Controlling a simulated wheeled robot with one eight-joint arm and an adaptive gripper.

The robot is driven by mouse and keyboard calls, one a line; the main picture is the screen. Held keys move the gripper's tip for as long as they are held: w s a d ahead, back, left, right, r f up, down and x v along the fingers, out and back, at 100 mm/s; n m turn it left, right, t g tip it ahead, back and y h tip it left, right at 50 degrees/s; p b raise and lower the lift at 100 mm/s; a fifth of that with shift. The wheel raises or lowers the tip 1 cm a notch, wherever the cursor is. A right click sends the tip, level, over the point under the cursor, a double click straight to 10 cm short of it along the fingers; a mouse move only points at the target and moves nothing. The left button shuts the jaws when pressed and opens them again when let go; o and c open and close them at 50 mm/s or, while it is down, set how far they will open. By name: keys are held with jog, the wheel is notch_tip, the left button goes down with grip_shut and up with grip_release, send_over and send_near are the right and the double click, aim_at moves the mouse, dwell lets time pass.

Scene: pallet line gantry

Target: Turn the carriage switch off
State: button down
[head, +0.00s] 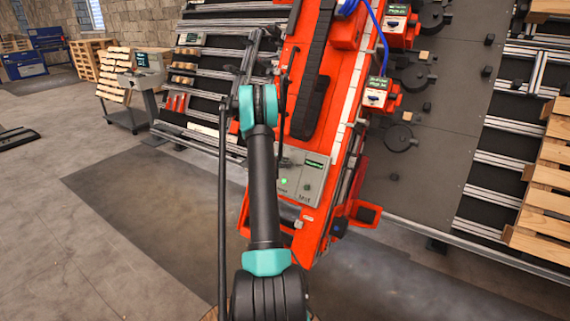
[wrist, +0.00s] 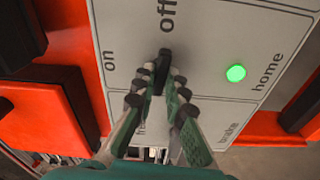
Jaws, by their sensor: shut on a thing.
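The carriage switch is a small black knob (wrist: 163,60) on a pale control panel (wrist: 215,50) with "on", "off", "home" and "brake" labels. In the wrist view the "on" label is left of the knob and the "off" label above it. My gripper (wrist: 160,82) is shut on the knob, its fingers reaching up from below and covering its lower part. Which setting the knob marks is hard to tell. A green light (wrist: 236,73) glows right of it. In the head view the panel (head: 312,184) shows on the red carriage; my arm hides the switch and gripper.
The red carriage (head: 335,110) leans across the rack, with a blue cable (head: 381,40) above. Red and black parts flank the panel closely in the wrist view. Wooden pallets (head: 549,205) stand at right. The concrete floor (head: 60,245) at left is mostly clear.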

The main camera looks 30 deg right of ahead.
jog(key=shift+n, duration=0.6)
jog(key=shift+a, duration=0.1)
jog(key=c, duration=1.6)
grip_release()
jog(key=shift+o, duration=0.2)
jog(key=v, duration=1.2)
jog(key=shift+w+r, duration=0.1)
jog(key=shift+r, duration=0.05)
